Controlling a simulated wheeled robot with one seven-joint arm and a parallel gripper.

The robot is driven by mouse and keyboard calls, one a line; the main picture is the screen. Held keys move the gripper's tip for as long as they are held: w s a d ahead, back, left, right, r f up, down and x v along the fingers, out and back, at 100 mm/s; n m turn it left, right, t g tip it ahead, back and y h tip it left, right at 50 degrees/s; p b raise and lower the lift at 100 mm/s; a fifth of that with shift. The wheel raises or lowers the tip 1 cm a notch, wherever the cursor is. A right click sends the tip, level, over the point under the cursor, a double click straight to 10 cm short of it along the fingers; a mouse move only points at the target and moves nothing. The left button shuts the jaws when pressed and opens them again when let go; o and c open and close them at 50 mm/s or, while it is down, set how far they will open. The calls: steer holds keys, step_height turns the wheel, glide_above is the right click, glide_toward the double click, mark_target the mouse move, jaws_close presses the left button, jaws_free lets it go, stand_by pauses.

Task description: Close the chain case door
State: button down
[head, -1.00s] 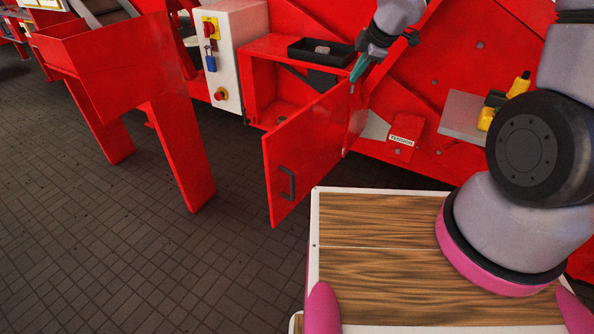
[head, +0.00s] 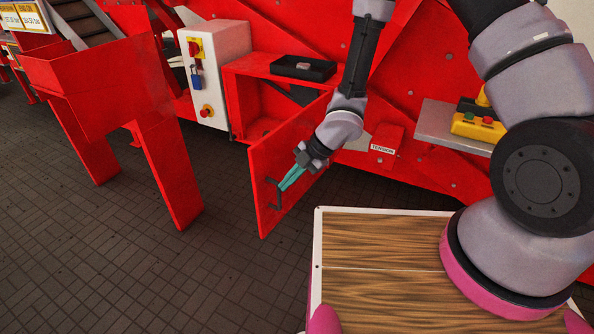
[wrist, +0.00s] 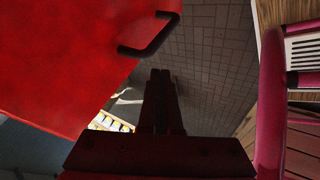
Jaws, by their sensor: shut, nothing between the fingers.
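The red chain case door (head: 261,196) stands swung open from the red chain case (head: 240,97), with its black handle (head: 272,194) near its free edge. My gripper (head: 283,187) is shut and empty in front of the door's outer face, close to the handle. In the head view I cannot tell whether the fingertips touch the door. In the wrist view the door (wrist: 60,60) fills the upper left, and its handle (wrist: 152,38) lies ahead of my gripper (wrist: 161,75), apart from the fingertips in the picture.
A black tray (head: 303,67) sits on top of the case. A white switch box (head: 222,65) with a blue padlock stands left of it. A yellow button box (head: 478,126) is at right. Red hopper legs (head: 170,165) stand at left; tiled floor (head: 100,270) is clear.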

mark_target(260, 193)
steer(key=shift+w+a+f, duration=0.3)
steer(key=shift+a+f, duration=0.05)
steer(key=shift+a, duration=0.5)
steer(key=shift+w+a+f, duration=0.3)
steer(key=shift+a, duration=0.55)
steer(key=shift+w+a+f, duration=0.3)
steer(key=shift+a+f, duration=0.05)
steer(key=shift+a, duration=0.5)
steer(key=shift+a, duration=0.1)
